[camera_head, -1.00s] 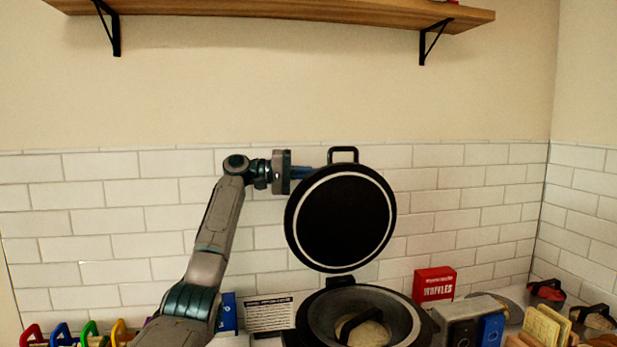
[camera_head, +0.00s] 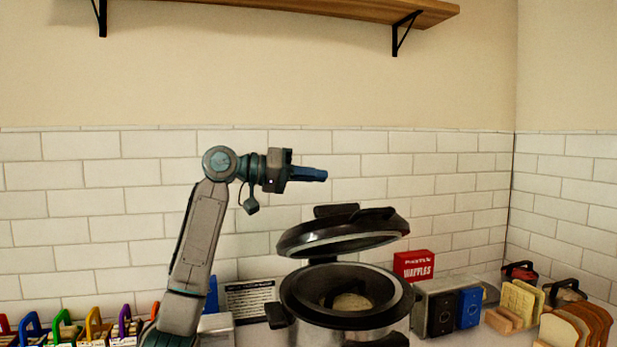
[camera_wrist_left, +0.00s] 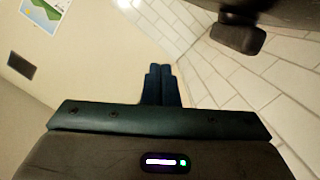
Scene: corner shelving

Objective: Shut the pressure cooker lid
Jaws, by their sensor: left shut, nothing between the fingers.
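The pressure cooker (camera_head: 345,312) stands on the counter, its silver and black pot open at the top with a pale round thing inside. Its black lid (camera_head: 342,236) is partly lowered, tilted above the pot with a clear gap between them. My left gripper (camera_head: 322,175) is shut and empty, above and left of the lid, apart from it. In the left wrist view my shut fingers (camera_wrist_left: 161,84) point at the tiled wall, and a dark part of the lid (camera_wrist_left: 238,35) shows at the upper right. My right gripper is not in view.
A red waffle box (camera_head: 413,265), a toaster (camera_head: 448,310) and bread slices (camera_head: 578,325) stand right of the cooker. A label card (camera_head: 250,299) and colourful handled items (camera_head: 65,327) are at the left. A wooden shelf (camera_head: 330,8) hangs above.

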